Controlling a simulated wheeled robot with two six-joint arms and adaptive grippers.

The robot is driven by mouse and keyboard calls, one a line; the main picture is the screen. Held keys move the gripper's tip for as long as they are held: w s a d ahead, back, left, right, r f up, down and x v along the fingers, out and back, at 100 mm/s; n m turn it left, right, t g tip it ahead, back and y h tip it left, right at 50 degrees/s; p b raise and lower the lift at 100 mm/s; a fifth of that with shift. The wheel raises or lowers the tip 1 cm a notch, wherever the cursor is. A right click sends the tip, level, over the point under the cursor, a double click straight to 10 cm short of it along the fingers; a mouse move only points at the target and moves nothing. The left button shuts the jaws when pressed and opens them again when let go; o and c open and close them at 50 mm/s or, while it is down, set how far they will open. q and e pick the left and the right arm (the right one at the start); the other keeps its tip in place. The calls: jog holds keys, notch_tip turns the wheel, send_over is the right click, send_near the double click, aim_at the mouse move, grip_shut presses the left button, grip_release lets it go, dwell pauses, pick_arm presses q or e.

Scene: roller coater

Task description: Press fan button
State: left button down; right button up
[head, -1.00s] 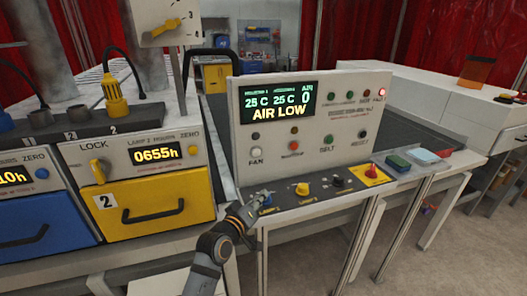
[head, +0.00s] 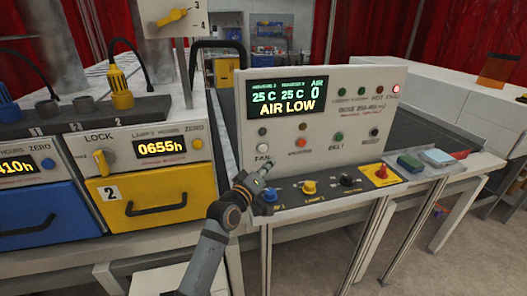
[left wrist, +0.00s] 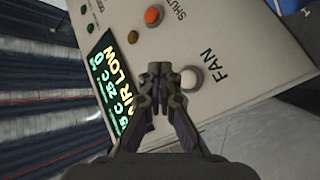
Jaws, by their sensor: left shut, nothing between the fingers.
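The fan button (head: 263,148) is a white round button on the lower left of the upright control panel (head: 360,105), with the label FAN under it. In the left wrist view the fan button (left wrist: 190,79) sits just right of my left gripper (left wrist: 160,70), beside the FAN lettering. My left gripper (head: 266,168) is shut and empty. In the head view its tip is just below the fan button and covers part of the area under the label. I cannot tell whether it touches the panel. My right gripper is not in view.
The panel display (head: 287,97) reads AIR LOW. A blue knob (head: 270,195), a yellow knob (head: 309,188) and a red switch (head: 382,170) stand on the ledge below. An orange button (head: 300,142) is right of the fan button. A yellow drawer (head: 150,195) is at left.

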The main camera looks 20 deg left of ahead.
aim_at(263, 148)
pick_arm(q)
jog(key=shift+w+a+b, duration=0.45)
jog(key=shift+w+a, duration=0.3)
jog(key=shift+w, duration=0.35)
jog(key=shift+w+a+b, duration=0.4)
jog(key=shift+w+a, duration=0.35)
jog(key=shift+w, duration=0.3)
jog(key=shift+w+a, duration=0.25)
jog(key=shift+w, duration=0.1)
